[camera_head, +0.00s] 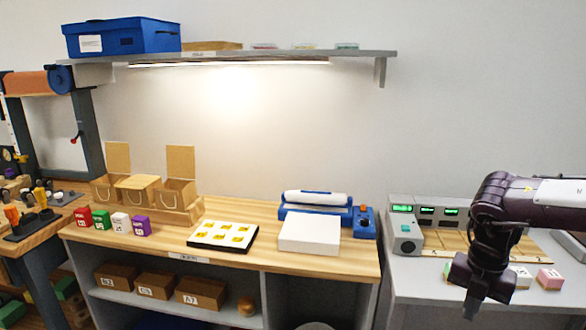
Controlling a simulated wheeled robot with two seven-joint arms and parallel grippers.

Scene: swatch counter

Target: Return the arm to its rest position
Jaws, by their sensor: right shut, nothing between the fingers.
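My right arm comes in from the right edge. My right gripper (474,300) points down in front of the grey counter at the right. Its fingers are together and nothing shows between them. It hangs in front of small coloured blocks, and partly hides them. A pink block (549,279) stands just right of it. My left gripper is not in view.
A wooden counter (270,250) holds a white board with yellow swatches (223,236), a blue device (365,222), coloured boxes (141,225) and wooden bins. A grey console with green displays (405,232) stands behind my gripper. A shelf (350,55) hangs above.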

